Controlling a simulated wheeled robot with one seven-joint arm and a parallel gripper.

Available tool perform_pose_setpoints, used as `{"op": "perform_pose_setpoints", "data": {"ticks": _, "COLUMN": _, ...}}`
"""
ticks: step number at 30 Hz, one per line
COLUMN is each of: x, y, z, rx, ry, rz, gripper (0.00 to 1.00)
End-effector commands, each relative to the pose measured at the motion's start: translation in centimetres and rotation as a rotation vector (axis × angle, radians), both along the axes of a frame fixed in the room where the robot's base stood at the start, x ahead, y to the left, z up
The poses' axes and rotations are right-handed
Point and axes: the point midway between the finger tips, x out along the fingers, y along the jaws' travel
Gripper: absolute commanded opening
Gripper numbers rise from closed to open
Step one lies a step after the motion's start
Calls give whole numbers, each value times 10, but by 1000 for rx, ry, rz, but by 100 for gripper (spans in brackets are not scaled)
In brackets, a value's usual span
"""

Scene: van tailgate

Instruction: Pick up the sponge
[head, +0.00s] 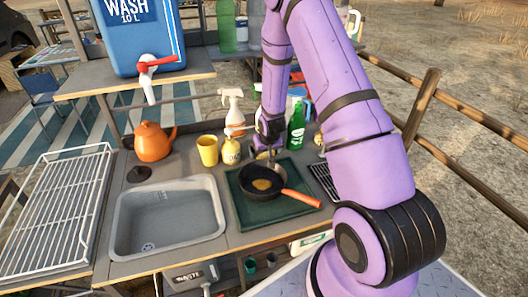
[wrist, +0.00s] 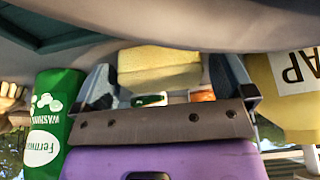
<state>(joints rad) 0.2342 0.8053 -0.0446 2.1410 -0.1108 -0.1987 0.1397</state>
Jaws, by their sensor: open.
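The yellow sponge (wrist: 158,68) shows in the wrist view between the two fingers of my gripper (wrist: 163,82), with a gap visible beside it. The gripper is open. I cannot tell whether either finger touches the sponge. In the head view my gripper (head: 262,150) points down behind the frying pan, between the soap bottle and the green bottle. The sponge cannot be made out there, as the gripper and the things around it cover that spot.
The soap bottle (head: 231,151) stands close left of my gripper and the green washing bottle (head: 297,130) close right. A frying pan (head: 250,196) with an orange handle lies in front. A yellow cup (head: 207,150), orange kettle (head: 155,142) and sink (head: 168,222) are further left.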

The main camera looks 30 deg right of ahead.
Motion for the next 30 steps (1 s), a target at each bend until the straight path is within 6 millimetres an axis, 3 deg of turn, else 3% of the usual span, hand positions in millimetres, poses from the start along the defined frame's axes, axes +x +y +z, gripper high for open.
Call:
{"op": "perform_pose_setpoints", "data": {"ticks": 6, "x": 0, "y": 0, "z": 0, "rx": 0, "ry": 0, "rz": 0, "gripper": 98}}
{"op": "perform_pose_setpoints", "data": {"ticks": 11, "x": 0, "y": 0, "z": 0, "rx": 0, "ry": 0, "rz": 0, "gripper": 61}}
{"op": "perform_pose_setpoints", "data": {"ticks": 12, "x": 0, "y": 0, "z": 0, "rx": 0, "ry": 0, "rz": 0, "gripper": 58}}
{"op": "perform_pose_setpoints", "data": {"ticks": 30, "x": 6, "y": 1, "z": 6, "rx": 1, "ry": 0, "rz": 1, "gripper": 54}}
